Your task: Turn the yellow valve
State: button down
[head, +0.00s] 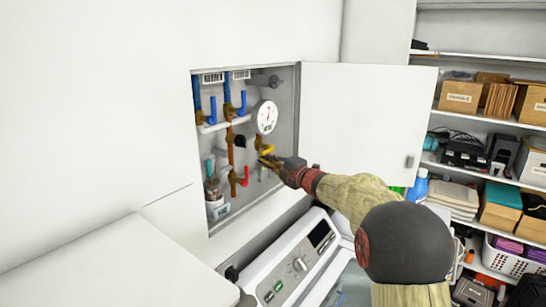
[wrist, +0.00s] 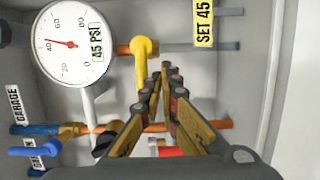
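The yellow valve handle (head: 266,149) is inside the open wall cabinet, below the white round gauge. In the wrist view the yellow handle (wrist: 142,62) sits on an orange pipe, with its long part running down the picture. My gripper (head: 268,161) reaches into the cabinet just below the handle. In the wrist view my gripper (wrist: 165,82) shows two fingers with a gap between them and nothing held in it. The handle lies just left of the fingertips, not between them. Whether a finger touches it, I cannot tell.
The gauge (wrist: 72,43) reads near 40. A red handle (head: 239,177) and blue handles (head: 236,108) sit left of the yellow one. The cabinet door (head: 365,115) stands open to the right. A white appliance (head: 295,265) is below, and loaded shelves (head: 490,130) stand right.

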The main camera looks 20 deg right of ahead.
jog(key=d+b+v, duration=0.1)
jog(key=b+v, duration=0.1)
jog(key=v, duration=0.6)
jog(key=shift+w+d+f, duration=0.15)
jog(key=shift+w+d, duration=0.05)
jog(key=shift+d, duration=0.25)
dwell(0.3)
